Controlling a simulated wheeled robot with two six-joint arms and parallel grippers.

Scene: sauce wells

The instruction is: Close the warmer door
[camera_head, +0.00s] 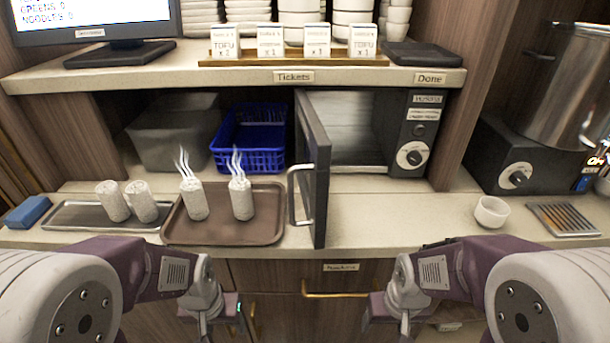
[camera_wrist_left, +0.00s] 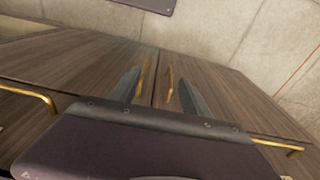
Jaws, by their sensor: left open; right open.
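The warmer (camera_head: 411,150) is a dark box with a knob, set in the niche under the shelf. Its door (camera_head: 313,165) stands wide open, swung out toward me over the counter, hinged at the left. A metal handle (camera_head: 293,196) is on the door's left face. The lit inside (camera_head: 345,128) looks empty. My left gripper (camera_wrist_left: 155,85) is open and empty in the left wrist view, with cabinet doors beyond its fingers. In the head view both arms hang low in front of the counter, apart from the door. My right gripper (camera_head: 405,325) is low, its fingers mostly hidden.
A brown tray (camera_head: 225,240) with two steaming white rolls lies just left of the door. A metal tray (camera_head: 75,222) holds two more rolls. A blue basket (camera_head: 228,150) stands behind. Right of the door the counter is clear up to a white bowl (camera_head: 491,212).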

